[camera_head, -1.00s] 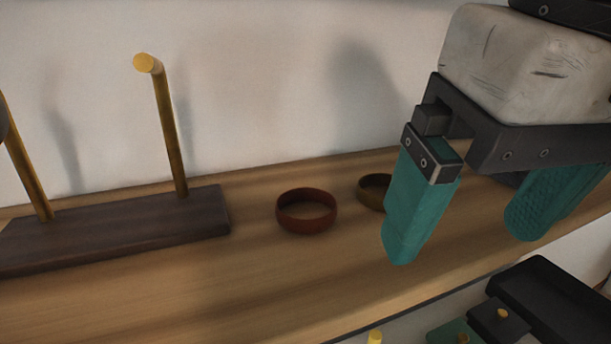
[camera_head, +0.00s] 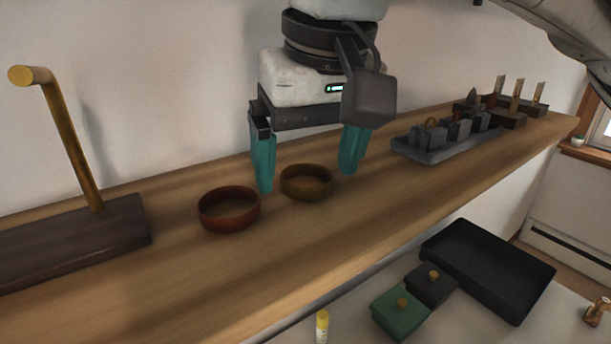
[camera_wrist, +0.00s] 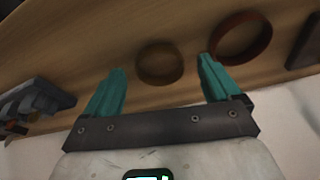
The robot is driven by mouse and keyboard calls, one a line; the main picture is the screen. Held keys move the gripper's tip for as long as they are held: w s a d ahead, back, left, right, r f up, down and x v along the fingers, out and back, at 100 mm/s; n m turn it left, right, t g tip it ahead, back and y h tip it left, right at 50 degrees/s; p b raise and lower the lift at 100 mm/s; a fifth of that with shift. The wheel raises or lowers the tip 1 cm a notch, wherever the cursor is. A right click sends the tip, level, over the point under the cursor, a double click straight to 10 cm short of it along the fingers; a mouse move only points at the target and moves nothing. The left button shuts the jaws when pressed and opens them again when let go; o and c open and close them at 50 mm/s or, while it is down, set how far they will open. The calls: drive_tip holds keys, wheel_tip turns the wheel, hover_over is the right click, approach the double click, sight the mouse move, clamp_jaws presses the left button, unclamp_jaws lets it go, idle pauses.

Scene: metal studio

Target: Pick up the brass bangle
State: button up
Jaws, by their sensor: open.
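The brass bangle (camera_head: 306,190), a dull brown-gold ring, lies flat on the wooden shelf in the head view. It also shows in the wrist view (camera_wrist: 159,79), between and beyond the fingertips. My gripper (camera_head: 308,182) is open, with one teal finger on each side of the bangle in the head view. The left finger comes down close to the gap between the bangle and a red-brown bangle. The gripper also shows in the wrist view (camera_wrist: 162,72). Nothing is between the fingers' pads that I can see being held. Whether the fingertips touch the shelf is unclear.
The red-brown bangle (camera_head: 229,222) lies close on the left. A dark stand with a brass post (camera_head: 75,150) is farther left. A grey tray (camera_head: 432,158) with dark pieces stands right on the shelf (camera_head: 190,270). Lidded boxes (camera_head: 400,326) and a black tray (camera_head: 445,268) sit lower.

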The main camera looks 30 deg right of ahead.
drive_tip(key=shift+f, duration=0.2)
drive_tip(key=shift+c, duration=0.4)
drive_tip(key=c, duration=1.1)
